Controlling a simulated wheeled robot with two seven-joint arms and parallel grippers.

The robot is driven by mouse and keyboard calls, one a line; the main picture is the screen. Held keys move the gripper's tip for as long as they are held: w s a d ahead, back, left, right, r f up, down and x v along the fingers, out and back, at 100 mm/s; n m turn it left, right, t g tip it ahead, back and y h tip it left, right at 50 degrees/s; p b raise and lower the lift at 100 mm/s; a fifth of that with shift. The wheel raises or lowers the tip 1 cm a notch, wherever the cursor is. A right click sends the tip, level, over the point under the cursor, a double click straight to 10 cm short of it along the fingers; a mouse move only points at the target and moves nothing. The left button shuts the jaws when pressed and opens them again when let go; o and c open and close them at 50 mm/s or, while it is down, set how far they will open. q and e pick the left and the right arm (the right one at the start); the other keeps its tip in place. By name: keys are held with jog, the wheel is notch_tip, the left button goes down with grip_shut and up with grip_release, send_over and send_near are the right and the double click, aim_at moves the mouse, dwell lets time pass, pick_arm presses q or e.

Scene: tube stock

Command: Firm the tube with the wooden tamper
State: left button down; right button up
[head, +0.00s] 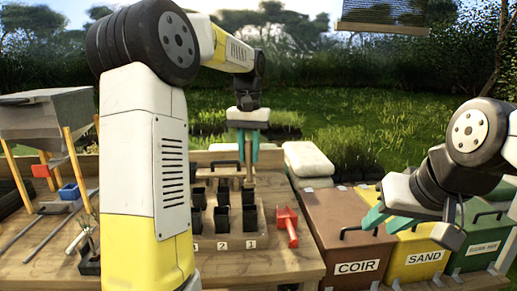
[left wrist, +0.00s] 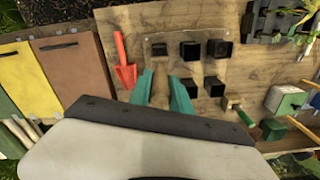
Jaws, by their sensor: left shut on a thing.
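My left gripper (head: 248,158) is shut on the upright wooden tamper (head: 249,174), above the right-hand column of the planting board. The tamper also shows between the teal fingers in the left wrist view (left wrist: 160,84). Black square tubes stand in rows on the wooden board (head: 264,240), labelled with numbers at its front. A black tube (head: 249,196) lies close below the tamper; whether they touch I cannot tell. The tube's inside is hidden. My right gripper (head: 400,212) hangs over the bins at the right, with no thing visible in it; its jaw gap is unclear.
A red trowel (head: 287,226) lies right of the board. The brown COIR bin (head: 340,225) and yellow SAND bin (head: 416,262) stand at the right, beside a green bin (head: 484,250). A grey hopper (head: 45,115) on wooden legs stands at the left.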

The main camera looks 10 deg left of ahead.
aim_at(249, 182)
pick_arm(q)
jog(key=shift+f, duration=3.15)
jog(key=shift+f, duration=0.2)
jog(key=shift+f, duration=0.5)
jog(key=shift+f, duration=0.3)
jog(key=shift+f, duration=0.65)
jog(key=shift+f, duration=0.7)
dwell(1.1)
jog(key=shift+r, duration=5.6)
